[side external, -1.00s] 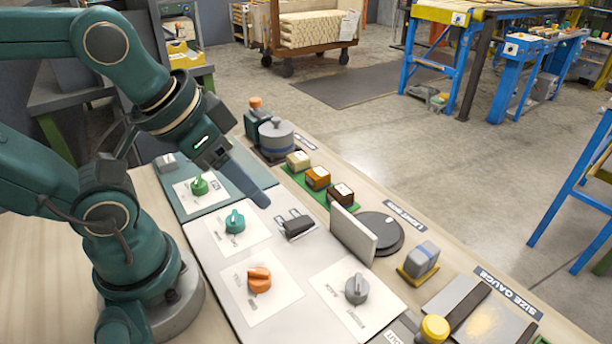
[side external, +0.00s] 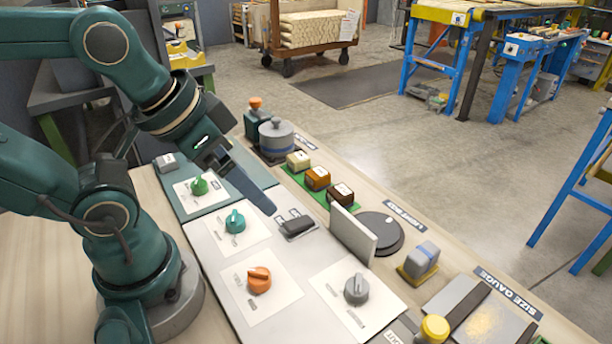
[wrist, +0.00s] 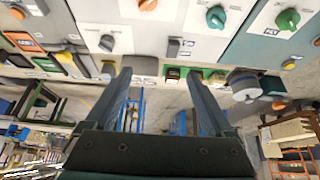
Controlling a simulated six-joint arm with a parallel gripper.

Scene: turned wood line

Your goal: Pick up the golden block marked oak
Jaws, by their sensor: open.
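The golden-brown block (side external: 317,177) is the middle one of three in a row on a green tray (side external: 292,176). Its label is too small to read. A pale yellow block (side external: 298,160) is on its left and a dark brown block (side external: 341,194) on its right. My gripper (side external: 268,208) is open and empty above the panel, on the near side of the tray and apart from the blocks. In the wrist view my gripper (wrist: 157,76) shows two spread fingers. The right fingertip partly covers the small blocks there.
A grey upright plate (side external: 352,233) and a dark round disc (side external: 381,232) stand right of the tray. A grey cylinder (side external: 276,138) stands at its left end. Panels with green, teal, orange and grey knobs lie on the near side.

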